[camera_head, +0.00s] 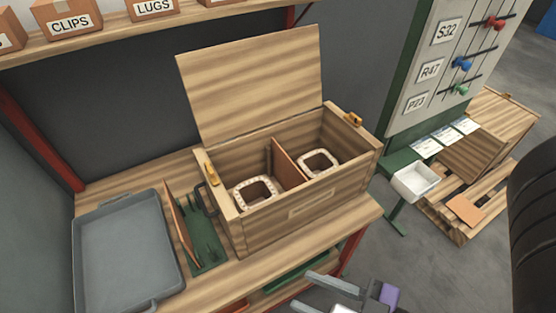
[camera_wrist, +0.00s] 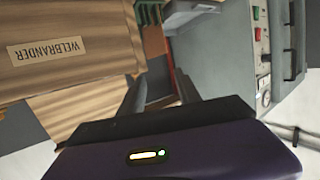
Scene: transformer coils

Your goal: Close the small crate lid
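A small wooden crate (camera_head: 310,213) stands on the workbench. Its lid (camera_head: 255,85) is open and stands up at the back edge, leaning slightly back. A divider (camera_head: 289,163) splits the inside into two compartments, and each holds a pale square frame, one left (camera_head: 255,192) and one right (camera_head: 318,163). Brass latches sit on both ends. My gripper (camera_head: 322,292) is in front of the crate, near the bench's front edge, apart from the lid. Its fingers are spread and empty. The wrist view shows the open fingers (camera_wrist: 162,95) beside a wooden panel with an upside-down WELBRANDER label (camera_wrist: 47,48).
A grey tray (camera_head: 128,255) and a green rack (camera_head: 205,238) with an upright brown board lie left of the crate. A shelf with labelled boxes (camera_head: 68,20) hangs above. A board with coloured knobs (camera_head: 455,65), a white bin (camera_head: 415,181) and a pallet (camera_head: 460,218) are right.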

